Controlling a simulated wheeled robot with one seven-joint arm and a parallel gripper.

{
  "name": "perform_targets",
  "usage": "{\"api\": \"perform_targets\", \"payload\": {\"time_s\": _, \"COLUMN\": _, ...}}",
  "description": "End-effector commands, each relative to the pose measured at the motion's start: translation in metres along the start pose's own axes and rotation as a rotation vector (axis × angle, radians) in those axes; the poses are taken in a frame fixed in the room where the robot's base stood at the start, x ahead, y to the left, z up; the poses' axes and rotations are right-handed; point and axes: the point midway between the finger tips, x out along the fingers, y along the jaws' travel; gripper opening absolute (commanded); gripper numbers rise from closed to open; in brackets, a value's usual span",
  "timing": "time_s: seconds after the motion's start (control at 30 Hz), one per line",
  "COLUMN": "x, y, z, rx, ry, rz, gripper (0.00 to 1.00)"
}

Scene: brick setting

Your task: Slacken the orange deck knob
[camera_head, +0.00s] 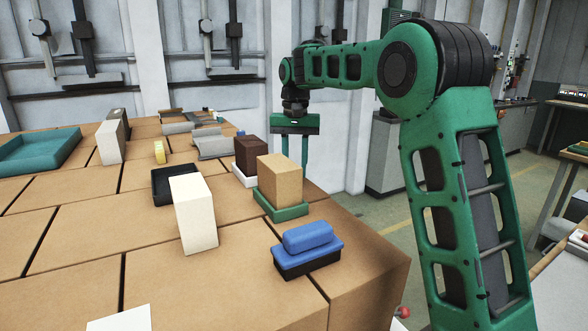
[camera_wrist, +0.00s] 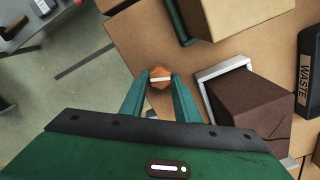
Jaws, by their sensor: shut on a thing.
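The orange deck knob (camera_wrist: 160,77) shows in the wrist view near the edge of the brown deck, with a pale bar across its top. My gripper (camera_wrist: 160,84) is shut on it, with one green finger on each side. In the head view my gripper (camera_head: 295,155) points down at the far right edge of the deck, behind the tan block. The knob is hidden there.
A tan block (camera_head: 280,178) in a green tray and a dark brown block (camera_head: 250,155) in a white tray stand close by. A black bin marked WASTE (camera_wrist: 310,75) lies at the right. A cream block (camera_head: 193,213) and a blue-topped box (camera_head: 307,245) stand nearer. Floor (camera_wrist: 62,70) lies beyond the edge.

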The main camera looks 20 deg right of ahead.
Motion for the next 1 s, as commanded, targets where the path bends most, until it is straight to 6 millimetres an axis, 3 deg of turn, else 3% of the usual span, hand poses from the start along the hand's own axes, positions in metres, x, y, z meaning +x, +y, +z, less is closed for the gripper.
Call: {"api": "perform_targets", "payload": {"time_s": 1.0, "x": -0.0017, "y": -0.0034, "z": -0.0007, "rx": -0.964, "ry": 0.009, "rz": -0.001, "gripper": 0.06}}
